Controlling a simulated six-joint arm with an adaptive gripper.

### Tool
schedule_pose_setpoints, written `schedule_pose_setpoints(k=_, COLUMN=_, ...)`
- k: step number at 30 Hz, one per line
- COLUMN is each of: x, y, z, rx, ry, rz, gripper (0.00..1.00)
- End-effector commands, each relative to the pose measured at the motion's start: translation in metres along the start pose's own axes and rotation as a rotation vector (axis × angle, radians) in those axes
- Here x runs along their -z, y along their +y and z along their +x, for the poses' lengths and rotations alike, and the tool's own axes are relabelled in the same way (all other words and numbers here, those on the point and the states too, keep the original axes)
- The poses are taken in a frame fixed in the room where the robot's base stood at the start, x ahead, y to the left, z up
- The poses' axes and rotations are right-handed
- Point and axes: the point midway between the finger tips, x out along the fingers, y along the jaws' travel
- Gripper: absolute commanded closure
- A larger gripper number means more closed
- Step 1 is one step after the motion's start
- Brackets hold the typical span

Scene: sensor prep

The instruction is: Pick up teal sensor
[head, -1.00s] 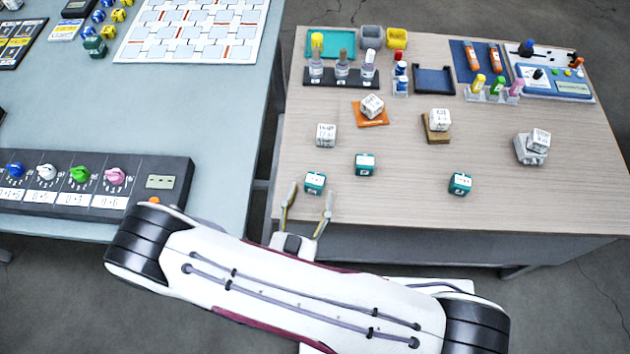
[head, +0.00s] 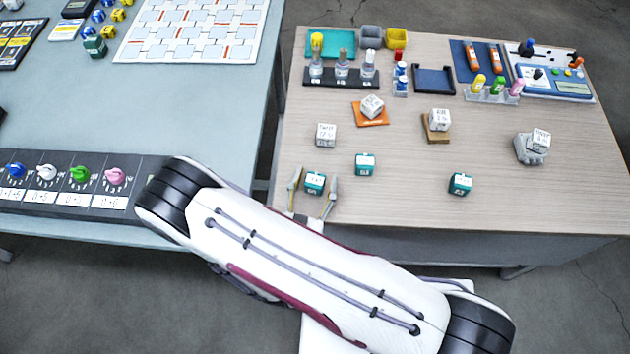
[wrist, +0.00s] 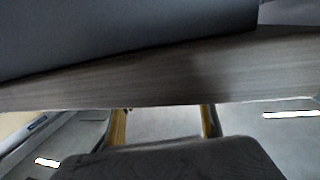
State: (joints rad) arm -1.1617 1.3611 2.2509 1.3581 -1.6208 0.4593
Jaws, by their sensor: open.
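Three teal sensor cubes with white labelled tops rest on the wood-topped table. The near-left teal cube (head: 315,184) lies between the two fingers of my gripper (head: 313,181). The fingers are open, one on each side of that cube; I cannot tell whether either touches it. A second teal cube (head: 365,165) sits just right and farther back. A third teal cube (head: 460,184) sits farther right. In the wrist view my gripper (wrist: 163,122) shows two finger parts, apart, and no teal cube can be made out.
Bottles, trays and panels line the back. A blue-grey table (head: 200,120) stands left, across a gap.

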Motion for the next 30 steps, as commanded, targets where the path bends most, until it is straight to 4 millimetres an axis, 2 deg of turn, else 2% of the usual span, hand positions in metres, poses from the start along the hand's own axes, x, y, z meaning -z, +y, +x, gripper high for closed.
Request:
schedule_pose_setpoints(k=15, x=0.0001, y=-0.0002, z=0.0002, rx=0.000, ry=0.000, rz=0.000, gripper=0.49)
schedule_pose_setpoints(k=16, x=0.0001, y=-0.0002, z=0.0002, rx=0.000, ry=0.000, rz=0.001, gripper=0.55)
schedule_pose_setpoints(k=18, x=0.0001, y=-0.0002, z=0.0002, rx=0.000, ry=0.000, rz=0.000, gripper=0.73)
schedule_pose_setpoints(k=21, x=0.0001, y=-0.0002, z=0.0002, rx=0.000, ry=0.000, rz=0.000, gripper=0.95)
schedule_pose_setpoints(k=30, x=0.0004, y=-0.0002, z=0.0002, rx=0.000, ry=0.001, rz=0.001, gripper=0.95)
